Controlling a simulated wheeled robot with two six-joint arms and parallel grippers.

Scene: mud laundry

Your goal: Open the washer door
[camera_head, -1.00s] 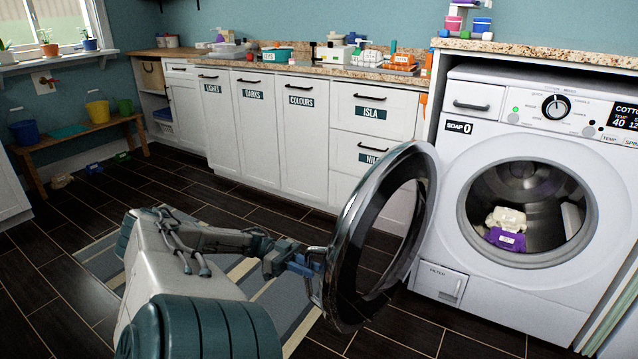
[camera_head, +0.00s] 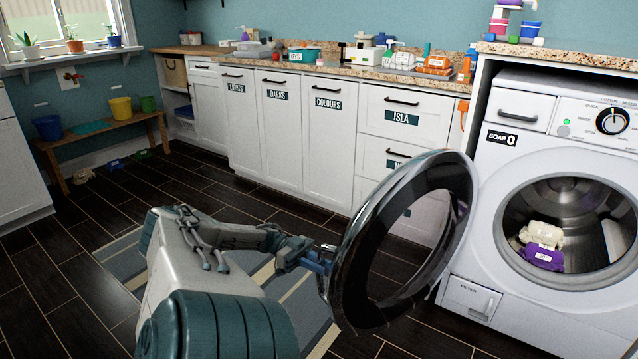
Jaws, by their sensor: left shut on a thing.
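The washer (camera_head: 478,224) stands at the right with its round opening uncovered. Its door (camera_head: 355,245), a dark ring with a glossy rim, is swung wide open to the left of the opening. My left gripper (camera_head: 324,268) is shut on the door at its outer left edge, where the handle is; the fingertips are partly hidden by the rim. Inside the drum (camera_head: 590,205) lie a cream item (camera_head: 541,234) and a purple item (camera_head: 541,258). My right gripper is not in view.
White cabinets (camera_head: 283,140) with labelled doors line the back wall under a cluttered counter. A striped rug (camera_head: 115,262) lies on the dark floor below my left arm. A wooden bench (camera_head: 100,132) with buckets stands at the far left.

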